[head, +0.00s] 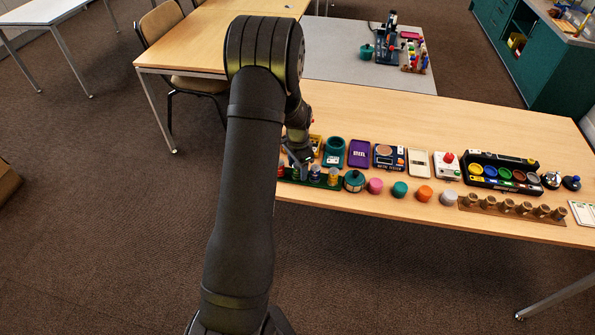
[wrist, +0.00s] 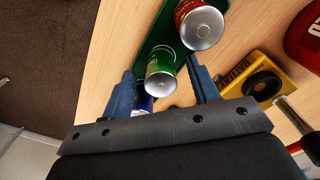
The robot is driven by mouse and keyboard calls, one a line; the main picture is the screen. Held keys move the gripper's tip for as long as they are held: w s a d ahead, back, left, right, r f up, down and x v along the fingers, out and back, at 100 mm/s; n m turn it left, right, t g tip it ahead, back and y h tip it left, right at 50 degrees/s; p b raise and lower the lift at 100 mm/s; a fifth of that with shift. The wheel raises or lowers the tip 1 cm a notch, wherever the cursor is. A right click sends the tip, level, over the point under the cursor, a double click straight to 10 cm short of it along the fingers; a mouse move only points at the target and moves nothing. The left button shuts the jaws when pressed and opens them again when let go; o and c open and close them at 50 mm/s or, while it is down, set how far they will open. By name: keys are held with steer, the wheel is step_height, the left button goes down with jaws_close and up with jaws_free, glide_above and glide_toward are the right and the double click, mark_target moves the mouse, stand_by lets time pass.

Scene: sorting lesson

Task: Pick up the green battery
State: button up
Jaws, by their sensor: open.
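The green battery (wrist: 160,82) stands in a dark green rack (wrist: 150,42), its silver end facing the wrist camera. My gripper (wrist: 160,68) is open, with one blue finger on each side of the green battery. I cannot tell whether either finger touches it. A red battery (wrist: 199,26) stands on one side of it in the rack. A blue battery (wrist: 142,103) is on the other side, partly hidden by my gripper. In the head view my gripper (head: 298,160) is over the rack (head: 322,184), and the green battery is hidden or too small to tell there.
A yellow item with a black round part (wrist: 258,84) lies close beside the rack. A teal container (head: 334,152), a purple box (head: 359,153) and a row of coloured knobs (head: 400,189) are to the right. The table's front edge is close to the rack.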

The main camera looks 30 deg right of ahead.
steer(key=shift+f, duration=0.95)
steer(key=c, duration=1.1)
steer(key=shift+r, duration=0.15)
